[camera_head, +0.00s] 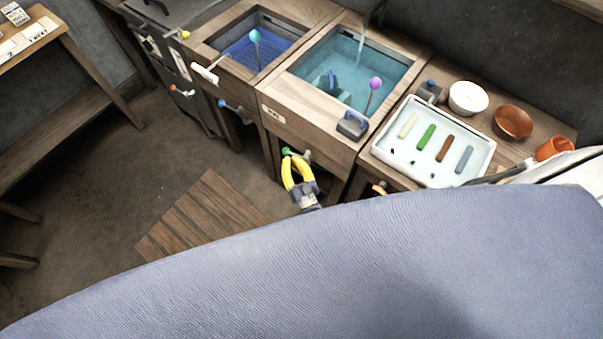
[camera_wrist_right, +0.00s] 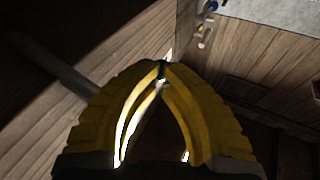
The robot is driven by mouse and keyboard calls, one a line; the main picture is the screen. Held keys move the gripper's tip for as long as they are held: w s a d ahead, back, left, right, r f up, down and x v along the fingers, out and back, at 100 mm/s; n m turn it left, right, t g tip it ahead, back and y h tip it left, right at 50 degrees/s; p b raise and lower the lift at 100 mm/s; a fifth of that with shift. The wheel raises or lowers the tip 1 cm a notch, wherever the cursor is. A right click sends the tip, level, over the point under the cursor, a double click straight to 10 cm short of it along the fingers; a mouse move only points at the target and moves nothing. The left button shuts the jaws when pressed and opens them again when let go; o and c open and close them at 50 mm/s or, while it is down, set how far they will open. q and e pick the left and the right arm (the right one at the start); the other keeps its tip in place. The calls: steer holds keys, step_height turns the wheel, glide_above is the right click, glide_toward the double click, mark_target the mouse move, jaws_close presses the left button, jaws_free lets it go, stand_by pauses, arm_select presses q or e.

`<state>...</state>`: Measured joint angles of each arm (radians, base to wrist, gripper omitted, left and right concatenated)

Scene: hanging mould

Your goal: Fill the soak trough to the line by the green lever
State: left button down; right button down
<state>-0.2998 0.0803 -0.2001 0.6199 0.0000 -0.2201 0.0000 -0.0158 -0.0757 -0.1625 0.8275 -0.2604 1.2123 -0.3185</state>
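The wooden trough in the middle (camera_head: 296,100) holds teal water, with a stream falling into it at the back. A purple ball on a rod (camera_head: 375,83) rises at its right side. I cannot make out a fill line. The green lever's knob (camera_head: 287,151) sits low on that trough's front. My right gripper (camera_head: 290,158) has its yellow fingers at this knob. In the right wrist view the fingertips (camera_wrist_right: 162,72) come together around a small dark green part, mostly hidden. My left gripper is not in view.
A left trough (camera_head: 222,65) has a blue grid and a teal ball. A white tray (camera_head: 393,165) with coloured bars, a white bowl (camera_head: 468,98) and a brown bowl (camera_head: 513,121) are at right. A slatted wooden mat (camera_head: 200,215) lies on the floor. A large grey-blue surface blocks the foreground.

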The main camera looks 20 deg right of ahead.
mark_target(287, 154)
steer(key=shift+w+a+r, duration=0.2)
steer(key=shift+w+r, duration=0.1)
steer(key=shift+r, duration=0.3)
steer(key=shift+w+a+r, duration=0.15)
steer(key=shift+w+r, duration=0.1)
steer(key=shift+r, duration=0.35)
steer(key=shift+w+r, duration=0.25)
steer(key=shift+r, duration=0.1)
steer(key=shift+s, duration=0.15)
steer(key=v, duration=1.2)
steer(key=shift+s+f, duration=0.2)
steer(key=shift+f, duration=0.25)
